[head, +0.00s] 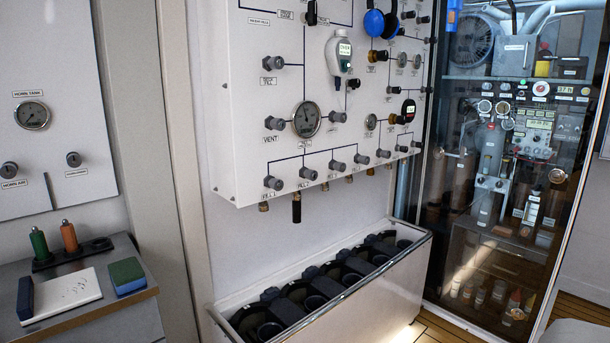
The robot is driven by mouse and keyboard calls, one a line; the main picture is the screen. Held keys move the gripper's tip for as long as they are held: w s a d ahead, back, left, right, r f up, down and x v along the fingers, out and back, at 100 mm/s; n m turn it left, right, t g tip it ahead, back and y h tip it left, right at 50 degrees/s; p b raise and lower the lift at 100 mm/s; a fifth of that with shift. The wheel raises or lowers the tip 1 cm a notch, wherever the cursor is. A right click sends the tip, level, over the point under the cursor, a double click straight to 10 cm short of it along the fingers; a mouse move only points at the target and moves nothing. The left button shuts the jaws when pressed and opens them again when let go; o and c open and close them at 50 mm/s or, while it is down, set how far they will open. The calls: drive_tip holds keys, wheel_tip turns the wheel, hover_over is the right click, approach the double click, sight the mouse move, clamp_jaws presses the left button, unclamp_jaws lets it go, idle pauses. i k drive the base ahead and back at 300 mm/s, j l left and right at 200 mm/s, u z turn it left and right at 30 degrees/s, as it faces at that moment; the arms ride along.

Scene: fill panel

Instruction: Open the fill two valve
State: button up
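The white fill panel (255,110) hangs on the wall in the middle of the head view. A slanting row of grey valve knobs runs along its lower part. The first knob from the left (273,183) has a label that seems to read fill 1. The fill two valve (308,174) seems to be the second knob, with a small label under it. A dark hose end (297,208) hangs below the panel between these two knobs. I cannot tell from the knob whether the valve is open or shut. My gripper is not in view.
A white trough (280,290) with dark round holders stands on the floor below the panel. A grey counter (110,312) is at the lower left. A glass-fronted cabinet (430,200) stands at right. The space before the lower knobs looks clear.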

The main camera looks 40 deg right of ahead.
sight(311, 174)
drive_tip(key=z, duration=1.25)
drive_tip(key=i+l, duration=0.1)
drive_tip(key=i, duration=0.45)
drive_tip(key=u, duration=0.05)
